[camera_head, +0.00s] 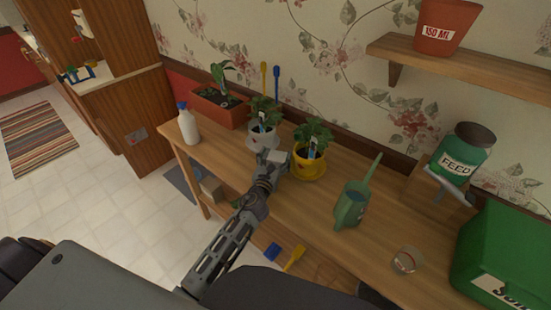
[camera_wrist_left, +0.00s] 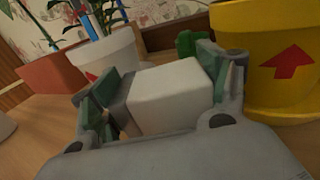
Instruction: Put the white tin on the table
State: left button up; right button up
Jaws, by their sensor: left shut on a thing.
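The white tin (camera_wrist_left: 172,98) is a pale block with a grey band at one end, lying between the fingers of my left gripper (camera_wrist_left: 160,92). That gripper is shut on it. In the head view the left gripper (camera_head: 270,164) is over the wooden table (camera_head: 310,212), between the white pot and the yellow pot. The tin shows there as a small pale shape (camera_head: 273,156). Whether the tin touches the table cannot be told. My right gripper is not in view.
A white pot (camera_wrist_left: 112,57) is on one side and a yellow pot (camera_wrist_left: 268,65) close on the other. The table also holds a white bottle (camera_head: 188,127), a green watering can (camera_head: 350,207), a glass (camera_head: 406,260) and a green box (camera_head: 505,255). Bare wood lies right of the yellow pot.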

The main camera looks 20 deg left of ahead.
pick_arm(q)
jog(key=shift+r, duration=0.1)
jog(key=shift+f, duration=0.2)
jog(key=shift+f+b, duration=0.1)
jog(key=shift+b, duration=0.2)
jog(key=o, duration=1.1)
jog(key=shift+f, duration=0.1)
jog(key=shift+o, duration=0.9)
jog(key=shift+f, duration=0.1)
jog(key=shift+s, duration=0.1)
